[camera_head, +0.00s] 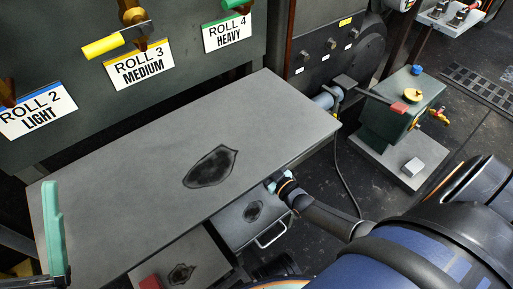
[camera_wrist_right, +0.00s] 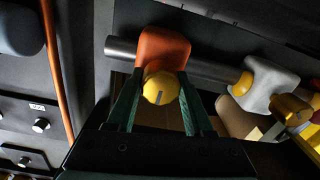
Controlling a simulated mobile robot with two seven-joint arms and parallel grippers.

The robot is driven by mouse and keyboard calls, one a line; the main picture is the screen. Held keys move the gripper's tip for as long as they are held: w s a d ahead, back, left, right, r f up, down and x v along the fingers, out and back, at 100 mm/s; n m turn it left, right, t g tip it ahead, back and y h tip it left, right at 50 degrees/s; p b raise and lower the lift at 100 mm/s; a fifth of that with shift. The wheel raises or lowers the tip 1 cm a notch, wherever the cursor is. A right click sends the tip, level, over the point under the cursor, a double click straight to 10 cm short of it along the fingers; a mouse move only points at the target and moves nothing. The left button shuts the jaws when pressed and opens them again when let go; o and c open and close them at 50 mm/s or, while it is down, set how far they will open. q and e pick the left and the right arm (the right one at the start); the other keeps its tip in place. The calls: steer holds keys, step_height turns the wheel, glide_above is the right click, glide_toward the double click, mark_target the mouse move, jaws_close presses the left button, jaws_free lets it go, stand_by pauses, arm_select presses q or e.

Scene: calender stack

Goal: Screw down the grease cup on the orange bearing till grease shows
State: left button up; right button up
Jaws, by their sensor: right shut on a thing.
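The orange bearing (camera_wrist_right: 163,48) sits on a grey shaft in the right wrist view. Its round yellow grease cup (camera_wrist_right: 160,90) faces the camera and has a short dark mark on it. My right gripper (camera_wrist_right: 159,80) has its green fingers shut on the cup's two sides. I see no grease at the bearing; its lower part is hidden by the cup and fingers.
In the head view, a grey table (camera_head: 130,165) with a dark patch fills the middle. A green box (camera_head: 390,125) stands at right.

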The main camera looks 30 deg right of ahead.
jaws_close()
steer(key=shift+m, duration=0.3)
steer(key=m, duration=0.2)
steer(key=shift+m, duration=0.4)
steer(key=shift+f+m+b, duration=0.1)
steer(key=shift+m+b, duration=0.35)
steer(key=shift+m, duration=1.75)
steer(key=o, duration=1.3)
jaws_free()
steer(key=shift+c, duration=0.2)
steer(key=shift+s, duration=0.1)
